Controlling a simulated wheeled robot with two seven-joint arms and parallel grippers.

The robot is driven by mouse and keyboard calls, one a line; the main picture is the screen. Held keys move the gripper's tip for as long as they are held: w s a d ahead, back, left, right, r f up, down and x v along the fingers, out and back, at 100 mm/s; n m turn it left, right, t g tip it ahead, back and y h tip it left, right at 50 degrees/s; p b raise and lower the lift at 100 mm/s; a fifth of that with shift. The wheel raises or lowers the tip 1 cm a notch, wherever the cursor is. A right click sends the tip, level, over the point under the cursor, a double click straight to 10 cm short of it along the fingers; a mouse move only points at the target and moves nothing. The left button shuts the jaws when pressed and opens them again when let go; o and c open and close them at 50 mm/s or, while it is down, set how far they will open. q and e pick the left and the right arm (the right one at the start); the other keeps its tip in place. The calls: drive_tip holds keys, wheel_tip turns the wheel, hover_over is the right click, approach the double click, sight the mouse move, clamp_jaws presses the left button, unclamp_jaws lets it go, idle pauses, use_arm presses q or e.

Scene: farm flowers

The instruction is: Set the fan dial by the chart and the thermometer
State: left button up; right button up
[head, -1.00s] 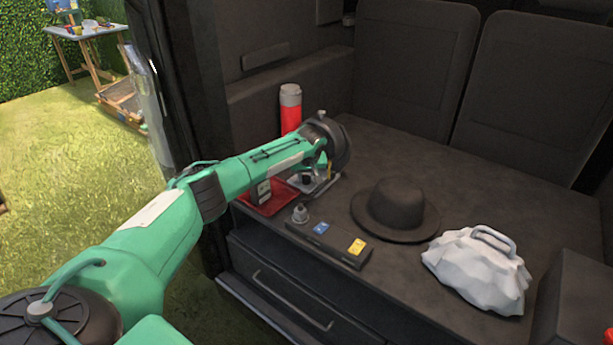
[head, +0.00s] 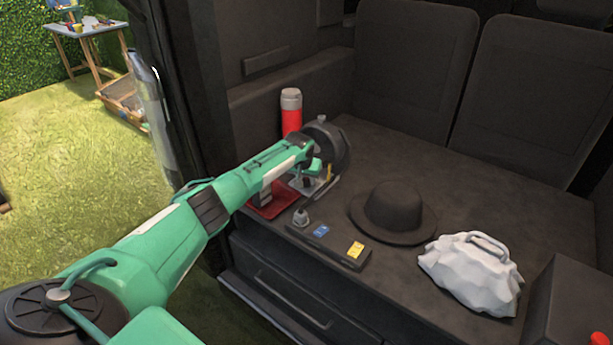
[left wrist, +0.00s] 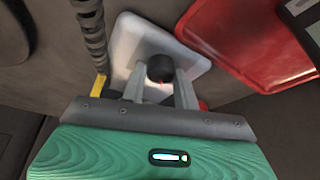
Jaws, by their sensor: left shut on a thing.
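The fan dial appears to be the black knob (left wrist: 160,68) on a pale square plate (left wrist: 190,58) in the left wrist view. My left gripper (left wrist: 161,78) points down at it, with its two fingers closed on either side of the knob. In the head view the gripper (head: 308,181) is small and partly covers the plate (head: 322,187). A dark device with a pale panel (left wrist: 299,8), perhaps the thermometer, is cut off at the wrist view's corner. I cannot make out a chart or the dial's marks. My right gripper is not in view.
A red tray (head: 270,209) lies beside the plate, with a red-and-white flask (head: 291,112) behind. A dark strip (head: 335,250) with blue and yellow squares, a black hat (head: 393,215) and a white bag (head: 472,275) lie to the right. The dark deck behind the hat is clear.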

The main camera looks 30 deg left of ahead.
use_arm(q)
drive_tip(key=shift+m, duration=0.5)
drive_tip(key=shift+f+m+h, duration=0.1)
drive_tip(key=shift+m+h, duration=0.3)
drive_tip(key=shift+a+m+b, duration=0.1)
drive_tip(key=shift+m+b, duration=0.2)
drive_tip(key=shift+m, duration=0.2)
drive_tip(key=m+h+b, duration=0.1)
drive_tip(key=m+b, duration=0.1)
drive_tip(key=m, duration=0.2)
drive_tip(key=shift+f+h+b, duration=0.1)
drive_tip(key=shift+h+b, duration=0.25)
drive_tip(key=shift+h, duration=0.05)
drive_tip(key=m+h+b, duration=0.1)
drive_tip(key=m+b, duration=0.2)
drive_tip(key=shift+a+m+g, duration=0.15)
drive_tip(key=shift+m+g, duration=0.15)
drive_tip(key=shift+m, duration=0.1)
drive_tip(key=shift+m+b, duration=0.3)
drive_tip(key=shift+b, duration=0.1)
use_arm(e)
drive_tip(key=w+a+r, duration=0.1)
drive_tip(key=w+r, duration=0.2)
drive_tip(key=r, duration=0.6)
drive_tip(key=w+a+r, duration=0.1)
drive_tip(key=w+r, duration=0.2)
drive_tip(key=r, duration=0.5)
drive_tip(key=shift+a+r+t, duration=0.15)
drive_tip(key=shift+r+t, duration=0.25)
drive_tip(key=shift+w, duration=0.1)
